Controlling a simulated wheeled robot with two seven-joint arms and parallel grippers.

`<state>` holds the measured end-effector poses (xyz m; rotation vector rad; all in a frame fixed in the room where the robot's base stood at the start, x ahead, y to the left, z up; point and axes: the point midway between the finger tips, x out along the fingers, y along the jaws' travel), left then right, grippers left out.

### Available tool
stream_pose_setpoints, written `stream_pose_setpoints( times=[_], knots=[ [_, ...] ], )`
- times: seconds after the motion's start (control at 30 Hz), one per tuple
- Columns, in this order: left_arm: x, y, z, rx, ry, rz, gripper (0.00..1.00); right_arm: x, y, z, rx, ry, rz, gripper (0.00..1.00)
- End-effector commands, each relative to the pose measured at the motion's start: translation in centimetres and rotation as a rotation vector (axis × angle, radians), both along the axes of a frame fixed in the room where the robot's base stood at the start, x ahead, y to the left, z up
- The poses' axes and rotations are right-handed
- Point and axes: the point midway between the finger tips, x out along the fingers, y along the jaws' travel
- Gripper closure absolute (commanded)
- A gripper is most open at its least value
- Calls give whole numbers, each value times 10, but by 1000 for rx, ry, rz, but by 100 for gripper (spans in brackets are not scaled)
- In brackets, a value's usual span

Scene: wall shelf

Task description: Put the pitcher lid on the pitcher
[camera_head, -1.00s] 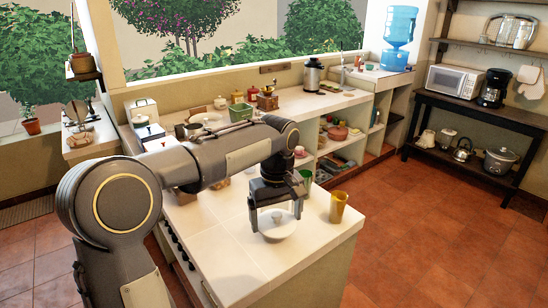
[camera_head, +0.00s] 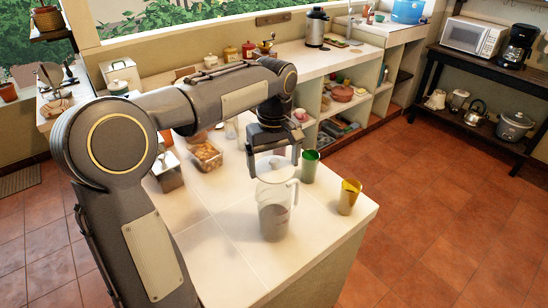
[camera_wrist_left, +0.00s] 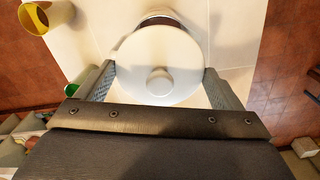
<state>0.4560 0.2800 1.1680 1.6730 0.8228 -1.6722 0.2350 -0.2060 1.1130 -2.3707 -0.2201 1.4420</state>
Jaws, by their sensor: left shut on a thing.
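The clear pitcher (camera_head: 274,218) stands upright on the white counter, its handle to the right in the head view. My left gripper (camera_head: 274,165) is directly above the pitcher's mouth, pointing down. It is shut on the white round pitcher lid (camera_wrist_left: 140,60), which lies between the two fingers, its knob facing the wrist camera. In the left wrist view a dark curved edge shows just beyond the lid. The lid hides most of what is below it, and I cannot tell whether it touches the pitcher's rim. My right gripper is not in view.
A green cup (camera_head: 310,167) stands close to the right of the gripper, and a yellow cup (camera_head: 349,198) near the counter's right edge. A container of brown food (camera_head: 207,157) and a metal container (camera_head: 168,173) stand left. The front counter (camera_head: 225,250) is clear.

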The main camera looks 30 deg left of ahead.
Motion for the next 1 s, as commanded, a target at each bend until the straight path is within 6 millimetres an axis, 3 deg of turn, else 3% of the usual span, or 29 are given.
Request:
stream_pose_setpoints(
  times=[0.43, 1.0],
  knots=[
    [0, 0, -43, -1, 1, 0, 34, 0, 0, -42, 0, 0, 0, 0],
    [0, 0, -53, 0, 0, 0, 34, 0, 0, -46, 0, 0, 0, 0]
  ],
)
